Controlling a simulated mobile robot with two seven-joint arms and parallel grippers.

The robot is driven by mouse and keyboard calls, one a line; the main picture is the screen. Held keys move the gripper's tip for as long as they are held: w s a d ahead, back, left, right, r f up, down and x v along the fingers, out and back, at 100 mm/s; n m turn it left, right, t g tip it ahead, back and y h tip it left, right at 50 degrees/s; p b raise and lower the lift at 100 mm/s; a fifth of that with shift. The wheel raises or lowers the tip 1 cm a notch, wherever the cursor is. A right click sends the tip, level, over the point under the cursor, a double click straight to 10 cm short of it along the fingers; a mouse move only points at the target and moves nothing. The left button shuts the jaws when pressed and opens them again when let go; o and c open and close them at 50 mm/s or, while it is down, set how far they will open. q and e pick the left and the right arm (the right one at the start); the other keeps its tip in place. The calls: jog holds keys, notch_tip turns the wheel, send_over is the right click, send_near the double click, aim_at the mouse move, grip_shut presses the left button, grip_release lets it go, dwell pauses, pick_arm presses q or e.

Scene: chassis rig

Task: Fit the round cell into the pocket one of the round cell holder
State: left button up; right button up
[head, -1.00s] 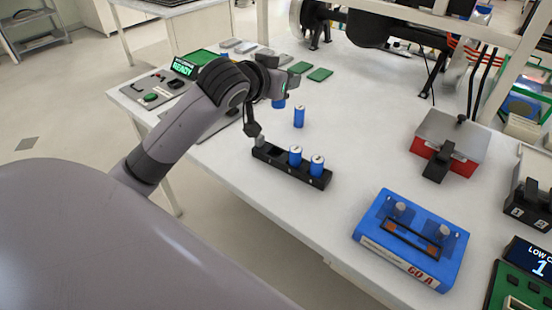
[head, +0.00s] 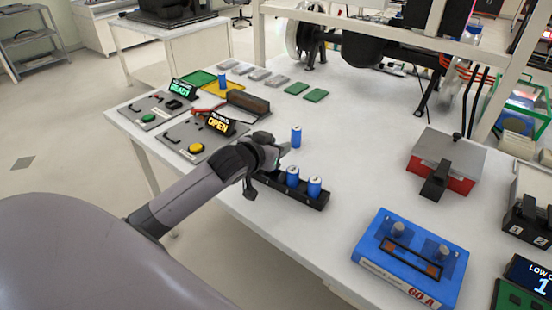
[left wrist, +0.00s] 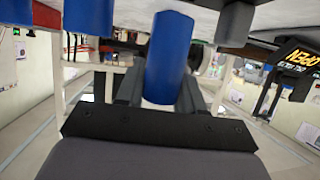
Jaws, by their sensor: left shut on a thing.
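The black round cell holder (head: 318,204) lies on the white table, with two blue cells (head: 292,176) (head: 314,187) standing upright in it. My left gripper (head: 276,158) is at the holder's left end and hides that end in the head view. In the left wrist view it is shut on a blue round cell (left wrist: 168,58), which sits between the fingers. Another blue cell shows at the top left of the wrist view (left wrist: 88,14). My right gripper is out of view.
Another blue cell (head: 222,82) stands by the yellow tray (head: 208,90). A panel with an OPEN sign (head: 218,123) is left of my gripper. A blue box (head: 408,258) stands front right. The table between is clear.

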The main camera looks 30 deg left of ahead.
pick_arm(q)
jog(key=shift+f, duration=2.05)
jog(key=shift+f, duration=0.15)
jog(key=o, duration=0.8)
jog(key=shift+o, duration=0.2)
jog(key=v, duration=1.2)
jog(key=shift+r, duration=0.2)
